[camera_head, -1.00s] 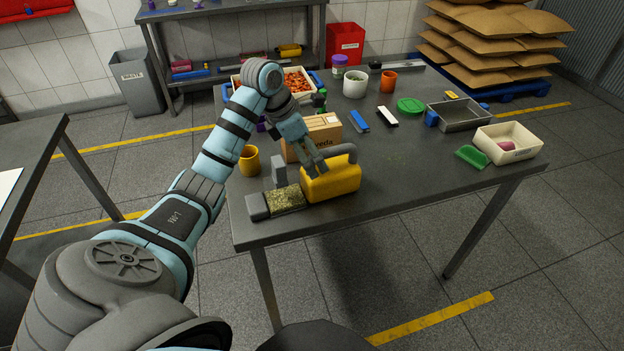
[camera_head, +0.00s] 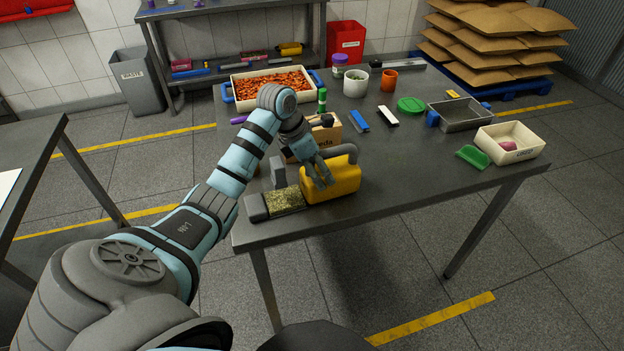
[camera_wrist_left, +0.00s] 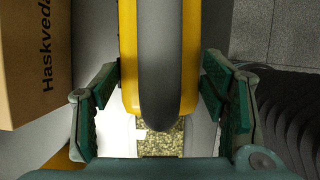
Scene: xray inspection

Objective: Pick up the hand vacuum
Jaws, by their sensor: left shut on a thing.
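The hand vacuum has a yellow body (camera_head: 343,180) with a grey handle (camera_head: 340,150) and lies at the table's near left edge. A speckled section and a grey end piece adjoin its left side. My left gripper (camera_head: 320,178) is at the yellow body from above. The vacuum appears to rest on the table. My right gripper is in neither view.
A cardboard box (camera_head: 328,134) stands just behind the vacuum; it also shows in the left wrist view (camera_wrist_left: 30,60). A tray of orange pieces (camera_head: 270,83) is farther back. A metal tray (camera_head: 462,116) and cream bin (camera_head: 510,142) stand right. The table's front middle is clear.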

